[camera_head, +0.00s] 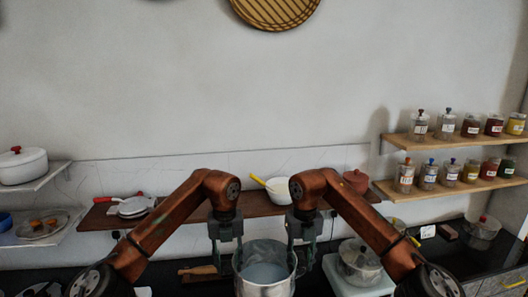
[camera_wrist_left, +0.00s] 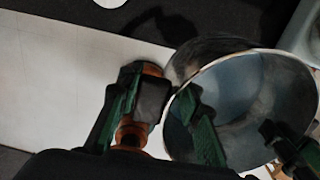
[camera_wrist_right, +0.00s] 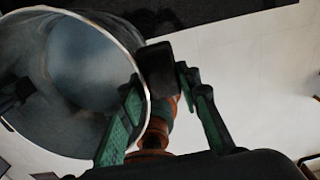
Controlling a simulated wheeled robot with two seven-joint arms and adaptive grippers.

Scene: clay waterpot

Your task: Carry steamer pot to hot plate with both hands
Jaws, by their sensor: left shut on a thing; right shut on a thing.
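The steamer pot (camera_head: 265,272) is a deep, open silver pot at the bottom centre of the head view, cut off by its lower edge. It looks upright, with a pale blue-grey inside. My left gripper (camera_head: 228,258) is shut on its left side, and my right gripper (camera_head: 299,258) on its right side. In the left wrist view one finger reaches inside the pot's rim (camera_wrist_left: 245,58), with a dark handle (camera_wrist_left: 152,98) between the fingers. The right wrist view shows a similar grip at the rim (camera_wrist_right: 128,62). I cannot identify the hot plate for certain; a pale slab (camera_head: 338,276) lies right of the pot.
A lidded pot (camera_head: 360,262) stands at the pale slab, close to my right arm. A wooden shelf (camera_head: 180,211) behind carries a white bowl (camera_head: 279,190) and a brown pot (camera_head: 356,181). Shelves of jars (camera_head: 445,175) are at right. A wooden utensil (camera_head: 198,271) lies left of the pot.

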